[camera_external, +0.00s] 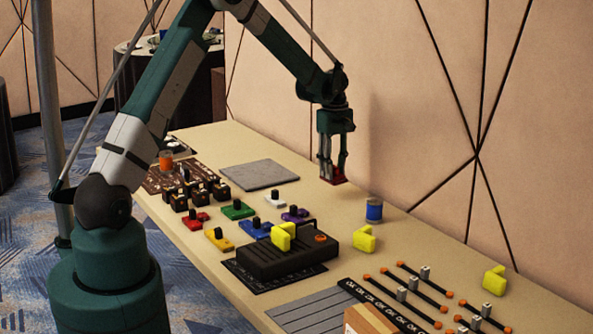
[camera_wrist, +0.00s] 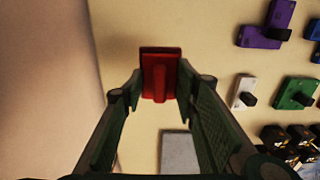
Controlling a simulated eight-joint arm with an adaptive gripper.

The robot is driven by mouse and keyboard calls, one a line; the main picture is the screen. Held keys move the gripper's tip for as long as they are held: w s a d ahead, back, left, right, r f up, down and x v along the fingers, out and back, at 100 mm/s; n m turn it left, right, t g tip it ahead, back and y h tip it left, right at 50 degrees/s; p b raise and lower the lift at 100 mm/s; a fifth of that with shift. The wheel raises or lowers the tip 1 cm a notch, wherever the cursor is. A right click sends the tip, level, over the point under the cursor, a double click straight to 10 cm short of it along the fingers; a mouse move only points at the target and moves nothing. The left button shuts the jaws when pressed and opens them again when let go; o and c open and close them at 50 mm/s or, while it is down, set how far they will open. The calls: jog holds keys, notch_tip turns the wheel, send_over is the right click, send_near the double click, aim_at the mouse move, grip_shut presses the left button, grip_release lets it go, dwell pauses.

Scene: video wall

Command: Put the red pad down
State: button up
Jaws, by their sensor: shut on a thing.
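The red pad (camera_wrist: 160,58) is a flat red rectangle with a raised red grip along its middle. My gripper (camera_wrist: 157,90) is shut on it in the wrist view, with a finger on each side of the grip. In the external view my gripper (camera_external: 334,168) points down over the back part of the table, and the red pad (camera_external: 334,180) is at its fingertips. The pad looks close to the tabletop, but I cannot tell whether it touches it.
A grey mat (camera_external: 258,174) lies left of my gripper. A blue can (camera_external: 374,210) stands to the right. Coloured pads with black knobs, such as the green pad (camera_external: 237,210), lie in front. The wall (camera_wrist: 45,80) is close behind. Bare tabletop (camera_external: 330,210) surrounds the red pad.

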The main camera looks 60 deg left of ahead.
aim_at(334, 165)
jog(key=shift+f, duration=1.05)
jog(key=shift+f, duration=0.1)
jog(key=shift+f+b, duration=0.4)
jog(key=shift+f, duration=1.4)
jog(key=shift+f, duration=0.1)
jog(key=o, duration=0.8)
jog(key=shift+o, duration=0.4)
notch_tip(334, 165, up, 12)
jog(key=shift+r+p, duration=0.15)
jog(key=shift+p, duration=0.7)
